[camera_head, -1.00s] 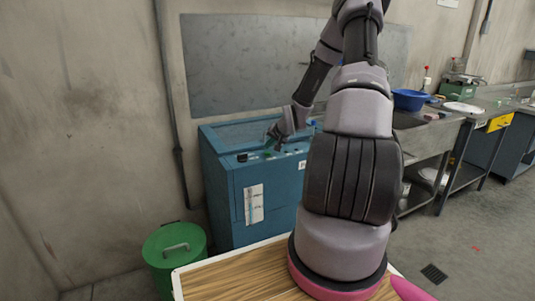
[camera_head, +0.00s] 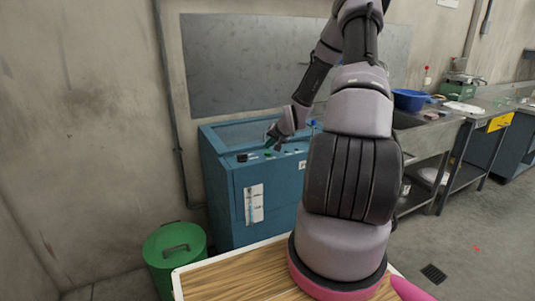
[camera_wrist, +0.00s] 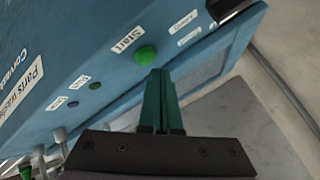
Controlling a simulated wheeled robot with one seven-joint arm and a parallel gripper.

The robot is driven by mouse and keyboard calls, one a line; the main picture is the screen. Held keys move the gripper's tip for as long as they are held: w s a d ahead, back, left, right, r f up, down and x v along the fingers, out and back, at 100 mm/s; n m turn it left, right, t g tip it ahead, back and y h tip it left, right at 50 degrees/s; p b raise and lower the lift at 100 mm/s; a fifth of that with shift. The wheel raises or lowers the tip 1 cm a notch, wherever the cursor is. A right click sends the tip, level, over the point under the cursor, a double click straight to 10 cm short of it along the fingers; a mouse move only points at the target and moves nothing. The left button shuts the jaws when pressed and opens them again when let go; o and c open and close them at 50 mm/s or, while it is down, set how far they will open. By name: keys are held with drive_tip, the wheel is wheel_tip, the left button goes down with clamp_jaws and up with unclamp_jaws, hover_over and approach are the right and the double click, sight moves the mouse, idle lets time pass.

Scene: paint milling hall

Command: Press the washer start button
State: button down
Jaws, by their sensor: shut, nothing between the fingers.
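The parts washer (camera_head: 225,195) is a blue cabinet with a sloping control panel, standing against the wall in the head view. In the wrist view its round green start button (camera_wrist: 146,55) sits beside a white "Start" label (camera_wrist: 127,40). My gripper (camera_wrist: 160,73) is shut and empty, its dark green fingers pointing at the panel. The fingertips appear just below the button in the wrist view; whether they touch it I cannot tell. In the head view my gripper (camera_head: 269,144) is low over the panel and hides part of it.
Smaller dark buttons (camera_wrist: 95,86) with labels lie along the same panel, and a black knob (camera_wrist: 222,10) is near its upper end. A sink bench with a blue basin (camera_head: 410,100) is at right.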

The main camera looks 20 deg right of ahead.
sight(268, 154)
drive_tip(key=shift+f, duration=0.4)
drive_tip(key=shift+f, duration=0.45)
idle(0.8)
drive_tip(key=shift+r, duration=0.85)
drive_tip(key=shift+r, duration=0.1)
drive_tip(key=shift+r, duration=2.45)
